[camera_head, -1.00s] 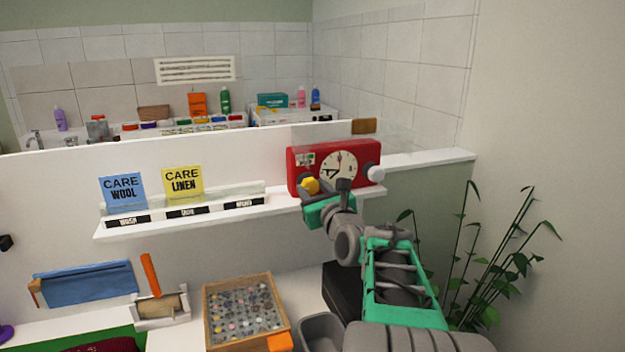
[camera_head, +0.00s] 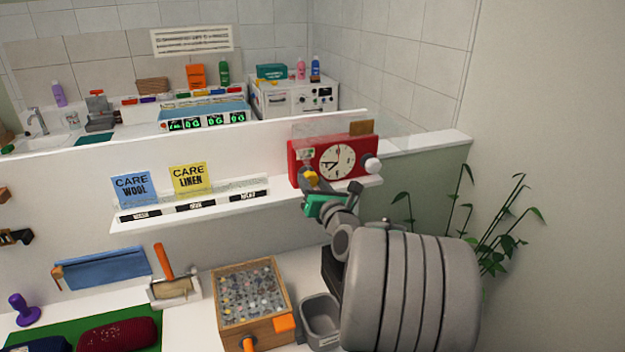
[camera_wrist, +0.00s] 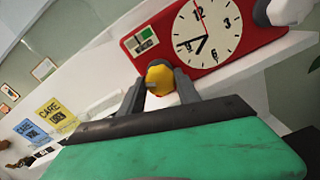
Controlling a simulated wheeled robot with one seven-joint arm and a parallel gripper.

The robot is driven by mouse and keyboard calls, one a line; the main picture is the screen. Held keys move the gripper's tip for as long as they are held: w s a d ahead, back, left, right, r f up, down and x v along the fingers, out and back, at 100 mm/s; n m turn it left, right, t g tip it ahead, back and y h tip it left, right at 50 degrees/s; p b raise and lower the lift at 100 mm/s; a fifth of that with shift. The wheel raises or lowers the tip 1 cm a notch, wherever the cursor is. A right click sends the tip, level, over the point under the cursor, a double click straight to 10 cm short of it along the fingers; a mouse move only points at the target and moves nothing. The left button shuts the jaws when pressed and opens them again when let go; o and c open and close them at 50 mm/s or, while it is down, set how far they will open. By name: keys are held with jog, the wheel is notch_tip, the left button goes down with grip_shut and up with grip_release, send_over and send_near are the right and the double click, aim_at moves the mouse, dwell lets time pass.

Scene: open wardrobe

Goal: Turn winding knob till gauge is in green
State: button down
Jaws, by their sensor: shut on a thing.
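A red clock box (camera_head: 297,152) stands on the white wall shelf, with a round cream dial (camera_head: 336,162). A yellow knob (camera_head: 311,174) sticks out at its lower left, and a white knob (camera_head: 373,165) is at its right side. A small gauge (camera_wrist: 144,40) with green patches on white is above the yellow knob in the wrist view; its exact reading is too small to tell. My gripper (camera_wrist: 160,88) is shut on the yellow knob (camera_wrist: 159,78), one grey finger on each side. The dial (camera_wrist: 207,32) is unobstructed in the wrist view.
A blue card (camera_head: 134,188) and a yellow card (camera_head: 188,179) stand on the shelf left of the clock. Below are a wooden box of buttons (camera_head: 287,326) and a grey bin (camera_head: 320,320). A plant (camera_head: 500,235) stands at right.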

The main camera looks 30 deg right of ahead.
jog(key=c, duration=0.9)
grip_release()
jog(key=shift+o, duration=0.2)
jog(key=shift+s, duration=0.1)
jog(key=shift+s, duration=0.4)
jog(key=b+v, duration=0.2)
jog(key=v, duration=0.5)
jog(key=shift+w+a, duration=0.1)
